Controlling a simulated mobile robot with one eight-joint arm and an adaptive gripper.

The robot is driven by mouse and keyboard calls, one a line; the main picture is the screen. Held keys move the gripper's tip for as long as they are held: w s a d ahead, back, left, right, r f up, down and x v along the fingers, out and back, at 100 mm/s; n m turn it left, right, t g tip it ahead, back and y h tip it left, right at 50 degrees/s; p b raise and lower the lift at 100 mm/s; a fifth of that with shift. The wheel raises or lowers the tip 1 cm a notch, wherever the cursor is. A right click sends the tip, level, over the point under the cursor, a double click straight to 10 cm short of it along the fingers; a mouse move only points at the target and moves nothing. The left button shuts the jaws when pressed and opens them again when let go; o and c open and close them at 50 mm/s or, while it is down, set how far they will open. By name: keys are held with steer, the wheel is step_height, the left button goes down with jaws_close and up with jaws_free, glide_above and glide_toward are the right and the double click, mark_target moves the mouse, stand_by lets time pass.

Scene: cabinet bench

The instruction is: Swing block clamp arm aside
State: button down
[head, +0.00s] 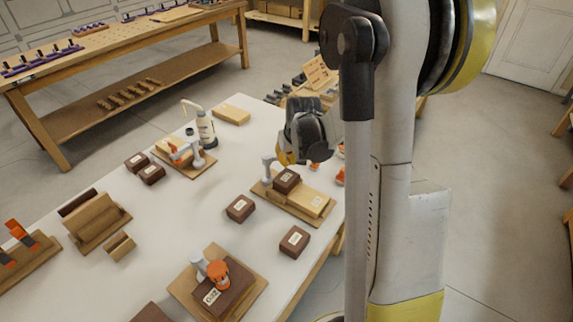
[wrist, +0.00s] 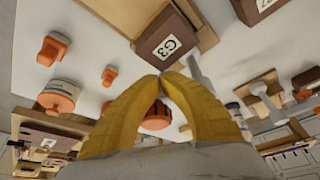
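Several block fixtures stand on the white bench. The middle one is a wooden board (head: 312,202) with a grey post (head: 267,168) and a dark brown block (head: 286,180). A nearer fixture has a grey clamp arm (head: 199,263) with an orange knob (head: 218,272) over a brown block (head: 236,290). My gripper (head: 283,157) is by the middle fixture, partly hidden by its own body. In the wrist view its yellow fingers (wrist: 161,76) meet at the tips, near a block labelled G3 (wrist: 168,47) and a grey post (wrist: 199,76). An orange part (wrist: 156,117) shows behind the fingers; contact cannot be told.
Loose brown blocks (head: 240,208) (head: 293,241) lie on the bench (head: 165,235). A fixture with an orange clamp (head: 180,152) and a white bottle (head: 206,130) stand farther back. Orange parts (head: 340,177) lie right of my gripper. Open bench shows left of the middle fixture.

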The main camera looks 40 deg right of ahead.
steer(key=n, duration=0.1)
steer(key=w+d+n+y, duration=0.1)
steer(key=n, duration=0.1)
steer(key=w+n, duration=0.1)
steer(key=shift+w+d+y, duration=0.1)
steer(key=shift+d+y, duration=0.2)
steer(key=shift+y, duration=0.1)
steer(key=shift+w+d, duration=0.2)
steer(key=shift+w, duration=0.65)
